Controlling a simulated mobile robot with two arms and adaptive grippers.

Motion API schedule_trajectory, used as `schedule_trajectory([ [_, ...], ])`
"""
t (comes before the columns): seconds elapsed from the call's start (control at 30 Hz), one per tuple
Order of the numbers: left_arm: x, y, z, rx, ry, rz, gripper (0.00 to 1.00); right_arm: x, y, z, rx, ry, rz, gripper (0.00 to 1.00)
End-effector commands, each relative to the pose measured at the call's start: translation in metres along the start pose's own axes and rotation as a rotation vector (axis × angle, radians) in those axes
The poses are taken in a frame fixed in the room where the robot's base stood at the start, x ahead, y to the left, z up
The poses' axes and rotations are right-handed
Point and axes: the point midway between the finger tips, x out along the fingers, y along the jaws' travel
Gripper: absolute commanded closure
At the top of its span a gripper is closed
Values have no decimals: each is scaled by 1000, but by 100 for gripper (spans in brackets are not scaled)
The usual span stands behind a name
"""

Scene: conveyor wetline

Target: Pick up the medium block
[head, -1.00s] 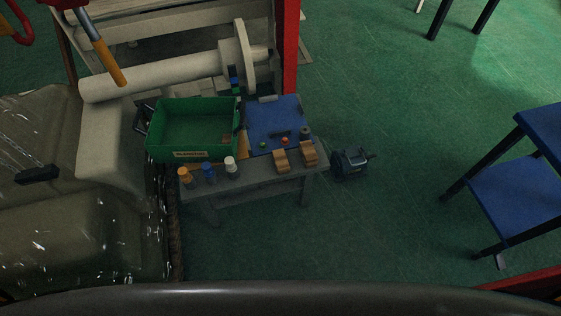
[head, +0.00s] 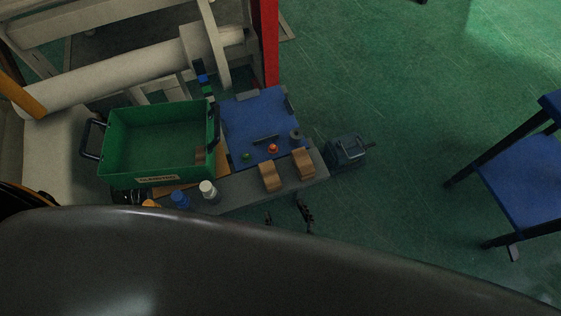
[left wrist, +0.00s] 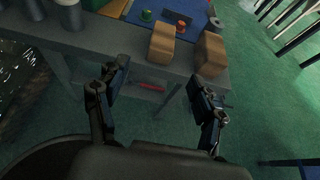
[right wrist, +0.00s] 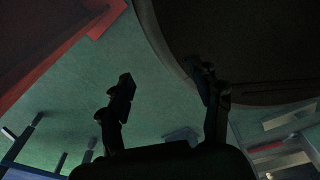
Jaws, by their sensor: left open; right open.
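Two wooden blocks stand side by side at the front right of the grey bench: a left block (head: 270,176) and a right block (head: 303,163). Both also show in the left wrist view, the left one (left wrist: 161,43) and the right one (left wrist: 209,54). They look close in size, and I cannot tell for sure which is the medium one. My left gripper (head: 286,213) is open and empty, in front of the bench edge, short of both blocks; its fingers also show in the left wrist view (left wrist: 154,84). My right gripper (right wrist: 164,84) is open and empty over green floor.
A green crate (head: 150,180) with a brown piece inside stands on the bench's left. A blue mat (head: 255,115) lies behind the blocks. Blue and white bottles (head: 208,190) stand at the front left. A motor (head: 347,150) sits right of the bench. A blue stool (head: 525,180) stands farther right.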

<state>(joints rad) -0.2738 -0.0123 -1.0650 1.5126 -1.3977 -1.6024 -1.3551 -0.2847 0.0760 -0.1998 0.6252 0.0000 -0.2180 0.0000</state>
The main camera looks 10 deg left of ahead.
Motion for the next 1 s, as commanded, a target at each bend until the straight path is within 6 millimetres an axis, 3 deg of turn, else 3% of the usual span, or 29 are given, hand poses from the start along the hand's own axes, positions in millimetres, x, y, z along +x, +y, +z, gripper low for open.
schedule_trajectory([
  [0.13,14,0,7,10,-22,4,31,0,-2,16,0,-22,-3,36],
  [0.33,55,0,7,9,-21,3,31,1,-1,29,-2,-42,-1,36],
  [0.5,77,0,7,7,-18,2,31,2,2,25,-3,-36,2,36],
  [0.77,94,-1,7,8,-18,3,31,3,3,13,-3,-17,3,36],
  [1.0,129,-4,6,8,-17,3,31,5,3,14,-3,-18,3,36],
])
